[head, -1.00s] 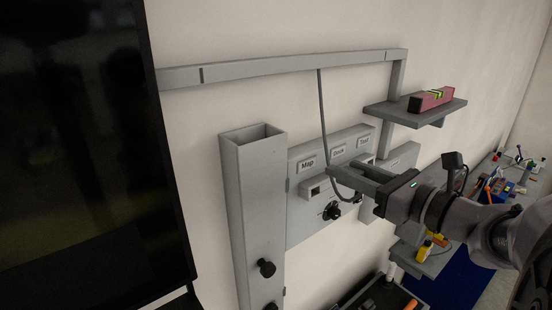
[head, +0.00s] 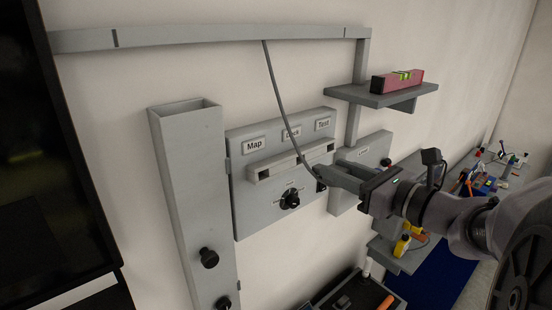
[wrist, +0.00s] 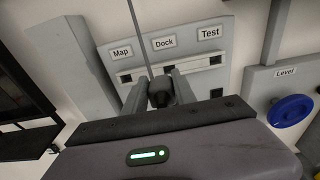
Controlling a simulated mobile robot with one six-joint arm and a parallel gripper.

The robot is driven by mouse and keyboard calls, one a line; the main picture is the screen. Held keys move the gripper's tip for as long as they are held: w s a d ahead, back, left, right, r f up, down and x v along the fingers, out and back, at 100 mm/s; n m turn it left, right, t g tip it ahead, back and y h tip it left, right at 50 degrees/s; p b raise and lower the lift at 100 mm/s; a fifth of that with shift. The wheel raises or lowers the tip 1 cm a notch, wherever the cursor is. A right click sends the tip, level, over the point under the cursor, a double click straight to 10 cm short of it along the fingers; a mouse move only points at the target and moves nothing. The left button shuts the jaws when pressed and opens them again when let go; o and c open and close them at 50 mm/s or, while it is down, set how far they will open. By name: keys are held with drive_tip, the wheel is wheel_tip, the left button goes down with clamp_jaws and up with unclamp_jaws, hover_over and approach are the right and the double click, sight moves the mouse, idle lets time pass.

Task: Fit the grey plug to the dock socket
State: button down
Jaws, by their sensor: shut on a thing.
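My gripper (wrist: 159,82) is shut on the grey plug (wrist: 160,96), which looks dark between the fingers in the wrist view. A grey cable (head: 281,103) runs from it up to the overhead rail. In the head view my gripper (head: 324,172) is at the right end of the socket strip, and its finger hides the plug. The dock socket (head: 300,159) is the middle opening in the strip, under the "Dock" label (wrist: 164,43), between the Map and Test sockets. In the wrist view the plug appears in front of and below the strip; the gap cannot be judged.
A knob (head: 290,199) sits on the panel (head: 245,215) below the strip. A grey upright channel (head: 190,165) stands left of the panel. A shelf with a pink level (head: 397,81) is above my gripper at the right. A blue disc (wrist: 291,110) is at the right.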

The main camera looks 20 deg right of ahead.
drive_tip(key=shift+w+f, duration=0.1)
drive_tip(key=shift+w, duration=0.15)
drive_tip(key=x, duration=0.4)
drive_tip(key=shift+w+d+f, duration=0.2)
drive_tip(key=shift+w+d, duration=0.05)
drive_tip(key=shift+d, duration=0.1)
drive_tip(key=shift+w+d, duration=0.2)
drive_tip(key=shift+d, duration=0.3)
drive_tip(key=shift+a, duration=0.15)
drive_tip(key=shift+w, duration=0.1)
idle(0.4)
